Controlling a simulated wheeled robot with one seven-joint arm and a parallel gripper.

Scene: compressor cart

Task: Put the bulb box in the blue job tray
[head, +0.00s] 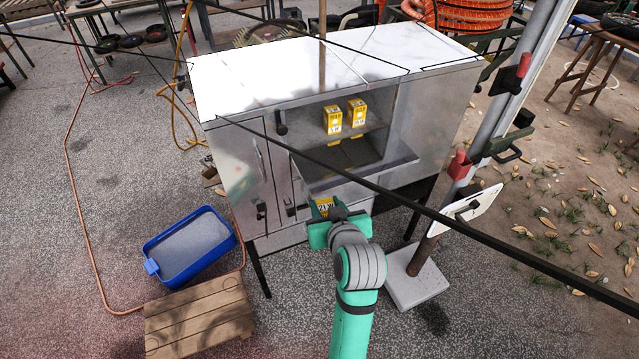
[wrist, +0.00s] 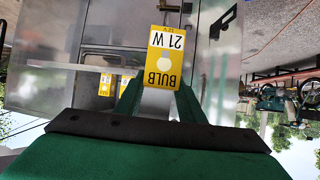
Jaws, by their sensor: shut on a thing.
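My gripper (head: 325,225) is shut on a yellow and white bulb box (head: 325,204), in front of the cabinet's open compartment. In the wrist view the held bulb box (wrist: 165,60) sits between the two green fingers (wrist: 160,100), its printing "BULB 21 W" upside down. The blue job tray (head: 190,247) lies at the lower left on the ground, apart from my gripper. Its grey inside looks empty.
Two more yellow boxes (head: 345,116) stand on the shelf of the metal cabinet (head: 230,165). A wooden crate (head: 200,318) lies just below the tray. A dark pole (head: 450,222) crosses the view near my arm. An orange hose (head: 75,190) runs along the left ground.

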